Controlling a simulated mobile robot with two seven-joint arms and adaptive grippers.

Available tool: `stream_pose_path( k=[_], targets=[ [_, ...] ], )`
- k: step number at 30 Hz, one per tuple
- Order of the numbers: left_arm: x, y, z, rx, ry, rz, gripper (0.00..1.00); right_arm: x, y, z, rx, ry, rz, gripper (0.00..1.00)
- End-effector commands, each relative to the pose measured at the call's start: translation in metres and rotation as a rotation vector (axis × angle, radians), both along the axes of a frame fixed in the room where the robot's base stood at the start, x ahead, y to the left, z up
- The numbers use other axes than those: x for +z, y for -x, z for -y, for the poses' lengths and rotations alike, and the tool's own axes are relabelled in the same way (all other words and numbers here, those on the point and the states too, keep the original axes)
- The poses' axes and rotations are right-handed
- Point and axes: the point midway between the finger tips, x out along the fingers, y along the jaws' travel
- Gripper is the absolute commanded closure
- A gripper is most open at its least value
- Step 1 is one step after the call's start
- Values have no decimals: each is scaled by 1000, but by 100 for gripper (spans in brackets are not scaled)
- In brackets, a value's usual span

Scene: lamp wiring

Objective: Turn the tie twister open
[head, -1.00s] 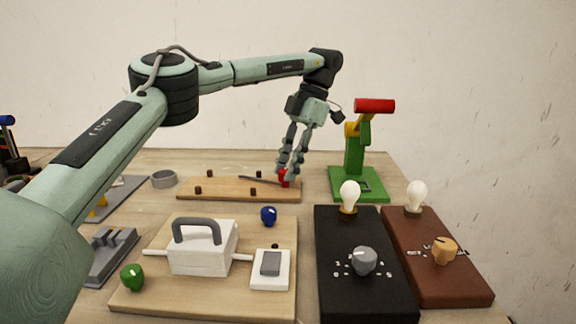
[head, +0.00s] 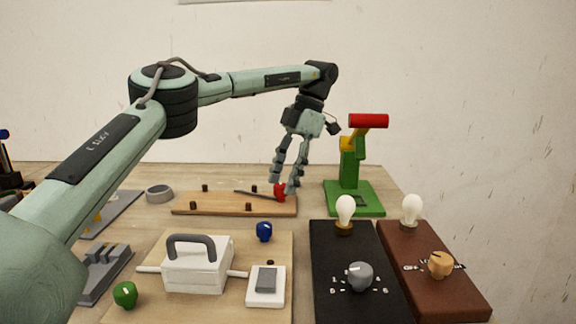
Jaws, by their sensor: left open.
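A small red knob-like piece (head: 281,191), which I take to be the tie twister, sits at the right end of a wooden board (head: 225,206) at the back of the table. A thin dark strip (head: 255,193) runs left from it over the board. My left gripper (head: 284,184) points down over the red piece with its fingers apart. One fingertip is on each side of the piece's upper part, and I cannot tell whether they touch it. My right gripper does not show.
A green stand with a red top (head: 367,121) is close right of the gripper. In front are a white box with a grey handle (head: 197,265), a blue knob (head: 264,231), a black bulb panel (head: 340,265) and a brown bulb panel (head: 425,265).

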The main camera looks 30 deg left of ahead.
Motion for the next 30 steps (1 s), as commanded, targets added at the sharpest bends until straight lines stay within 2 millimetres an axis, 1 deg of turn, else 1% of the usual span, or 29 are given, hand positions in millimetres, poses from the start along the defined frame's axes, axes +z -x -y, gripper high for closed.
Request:
stream_pose_path(
  k=[3,5,8,10,18,21,30],
  targets=[
    [20,-7,3,2,-7,8,52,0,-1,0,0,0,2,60],
    [26,-10,5,2,-5,3,52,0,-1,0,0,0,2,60],
    [43,-16,7,1,-7,9,52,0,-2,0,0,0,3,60],
    [43,-17,7,2,-4,-5,52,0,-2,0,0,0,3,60],
    [59,-22,10,1,-2,-1,52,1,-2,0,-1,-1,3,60],
    [62,-23,10,1,-2,2,52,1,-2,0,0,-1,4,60],
    [63,-24,10,0,1,4,52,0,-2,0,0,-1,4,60]
  ],
)
